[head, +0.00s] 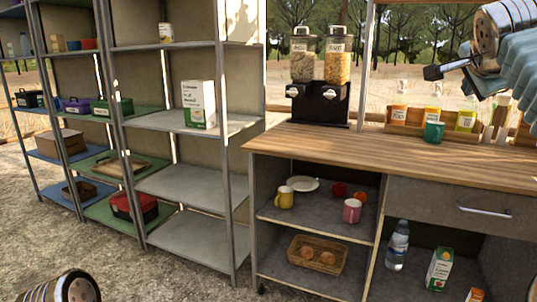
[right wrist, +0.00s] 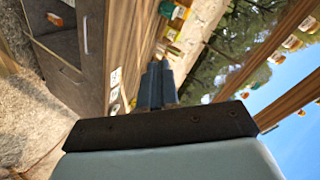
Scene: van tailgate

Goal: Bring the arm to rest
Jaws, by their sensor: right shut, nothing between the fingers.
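My right gripper (head: 434,72) is at the upper right of the head view, raised above the wooden counter (head: 350,148) and pointing left. Its dark fingers are together with nothing between them. In the right wrist view the closed fingers (right wrist: 157,84) also show, with the tilted counter front and drawer beyond them. The gripper touches nothing that I can see. My left gripper is out of view; only a part of my own body shows at the lower left of the head view.
A cereal dispenser (head: 319,80) stands on the counter's left. Metal shelves (head: 185,185) with boxes and crates fill the left. The counter's front is clear.

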